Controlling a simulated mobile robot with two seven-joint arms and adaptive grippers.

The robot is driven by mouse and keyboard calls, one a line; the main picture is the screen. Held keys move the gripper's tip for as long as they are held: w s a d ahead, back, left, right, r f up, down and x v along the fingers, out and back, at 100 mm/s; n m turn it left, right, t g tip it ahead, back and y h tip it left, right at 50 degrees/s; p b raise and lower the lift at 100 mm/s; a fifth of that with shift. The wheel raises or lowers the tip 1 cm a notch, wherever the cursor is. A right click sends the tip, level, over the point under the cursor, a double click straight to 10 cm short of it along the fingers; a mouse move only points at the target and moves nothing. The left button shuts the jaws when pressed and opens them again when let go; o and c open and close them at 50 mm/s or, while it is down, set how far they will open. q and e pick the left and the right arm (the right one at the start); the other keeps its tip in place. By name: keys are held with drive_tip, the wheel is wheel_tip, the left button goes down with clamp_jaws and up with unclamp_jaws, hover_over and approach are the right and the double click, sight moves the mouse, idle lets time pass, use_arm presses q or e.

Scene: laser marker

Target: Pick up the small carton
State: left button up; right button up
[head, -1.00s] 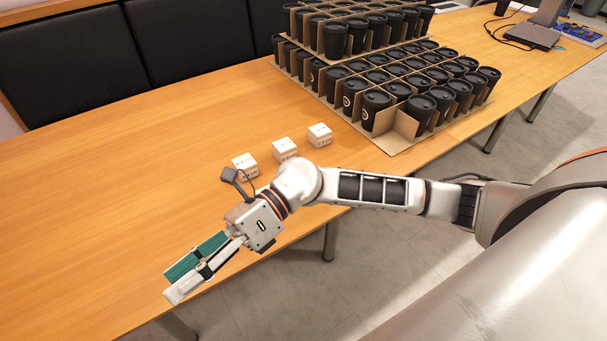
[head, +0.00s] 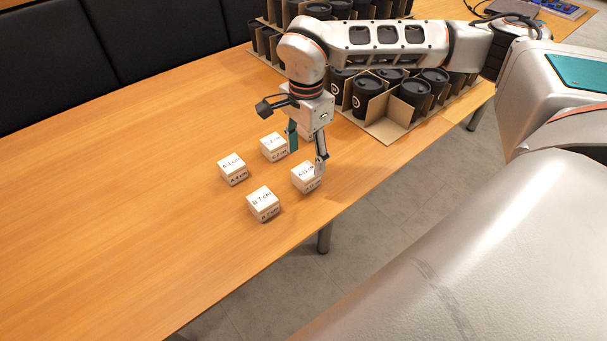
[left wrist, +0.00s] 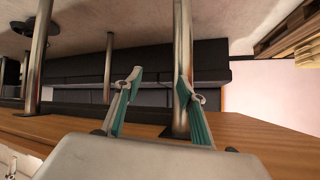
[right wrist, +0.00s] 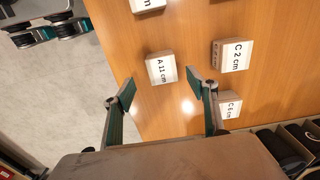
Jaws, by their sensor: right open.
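Several small white lettered cartons stand on the wooden table. In the head view, the A 11 cm carton (head: 305,179) is just below my right gripper (head: 306,156), which points down, open and empty. The B 7 cm carton (head: 263,205), another carton (head: 232,170) and the C 2 cm carton (head: 271,147) stand to its left. A further carton is mostly hidden behind the gripper; the right wrist view shows it as C 6 cm (right wrist: 228,104). There the A 11 cm carton (right wrist: 161,69) lies ahead, between the finger lines. My left gripper (left wrist: 160,85) is open and empty, away from the cartons.
Black cups in cardboard dividers (head: 385,100) fill the back right of the table, behind my right arm. The table's front edge runs close to the A 11 cm carton. The left part of the wooden table (head: 110,230) is clear.

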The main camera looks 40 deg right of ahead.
sight(306, 171)
wheel_tip(306, 171, down, 3)
drive_tip(key=shift+r, duration=0.2)
drive_tip(key=f, duration=0.1)
drive_tip(key=f+b, duration=0.1)
drive_tip(key=f, duration=0.2)
drive_tip(key=shift+w+d+f, duration=0.15)
drive_tip(key=shift+w+d, duration=0.05)
drive_tip(key=shift+d, duration=0.05)
drive_tip(key=shift+c, duration=0.9)
use_arm(q)
drive_tip(key=shift+s+a+f, duration=0.15)
drive_tip(key=shift+s+f, duration=0.05)
drive_tip(key=shift+f, duration=0.5)
use_arm(e)
drive_tip(key=c, duration=1.1)
